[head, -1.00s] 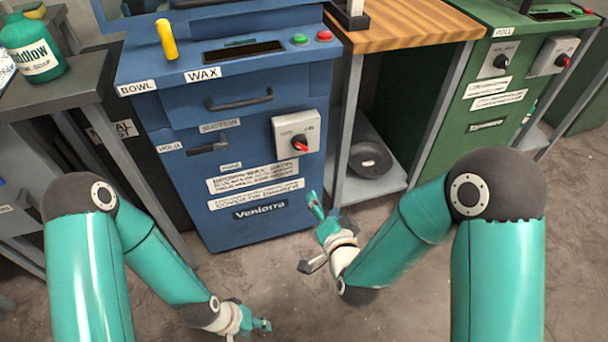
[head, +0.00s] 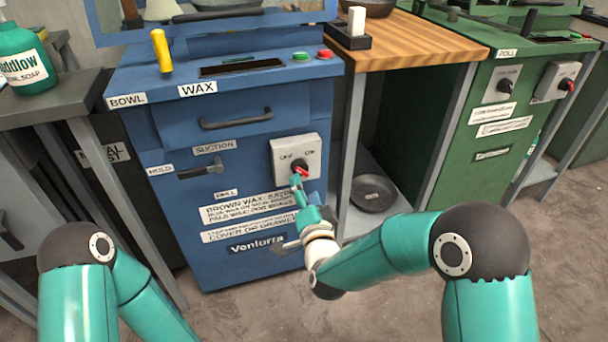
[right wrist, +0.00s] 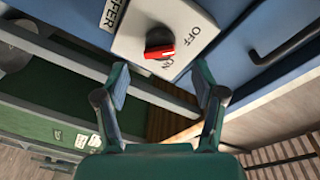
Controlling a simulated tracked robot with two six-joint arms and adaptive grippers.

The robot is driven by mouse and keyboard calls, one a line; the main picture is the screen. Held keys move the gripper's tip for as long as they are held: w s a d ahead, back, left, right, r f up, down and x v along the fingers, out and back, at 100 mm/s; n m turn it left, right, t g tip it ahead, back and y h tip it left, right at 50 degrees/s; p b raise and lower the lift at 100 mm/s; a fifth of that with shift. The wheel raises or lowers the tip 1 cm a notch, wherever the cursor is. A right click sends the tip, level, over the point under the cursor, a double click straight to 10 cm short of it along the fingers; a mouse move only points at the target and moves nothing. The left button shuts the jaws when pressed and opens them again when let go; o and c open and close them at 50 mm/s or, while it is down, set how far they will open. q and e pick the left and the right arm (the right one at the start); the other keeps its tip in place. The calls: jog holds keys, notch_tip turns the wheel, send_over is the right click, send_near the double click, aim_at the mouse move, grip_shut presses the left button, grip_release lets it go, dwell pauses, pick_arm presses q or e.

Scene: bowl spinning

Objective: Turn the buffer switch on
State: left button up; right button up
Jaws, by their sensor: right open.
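The buffer switch (head: 297,157) is a pale plate with a dark, red-marked knob (head: 301,170) on the front of the blue cabinet. In the right wrist view the knob (right wrist: 160,42) sits beyond my fingertips, with OFF and ON printed on the plate (right wrist: 190,18). Part of a label ending in FFER (right wrist: 112,14) shows beside it. My right gripper (head: 299,187) is open, just below and in front of the knob. In the right wrist view its fingers (right wrist: 160,82) are spread with nothing between them. My left gripper is out of view.
The blue cabinet (head: 238,143) has a drawer handle and red and green buttons on top. A wooden bench (head: 420,45) stands right of it, with a dark pan (head: 374,194) on its lower shelf. A green cabinet (head: 480,135) with similar switches stands further right.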

aim_at(301, 174)
jog(key=w, duration=0.4)
jog(key=w+a, duration=0.1)
jog(key=w, duration=0.1)
jog(key=shift+w+a+b, duration=0.1)
jog(key=shift+w+b, duration=0.15)
jog(key=shift+b, duration=0.1)
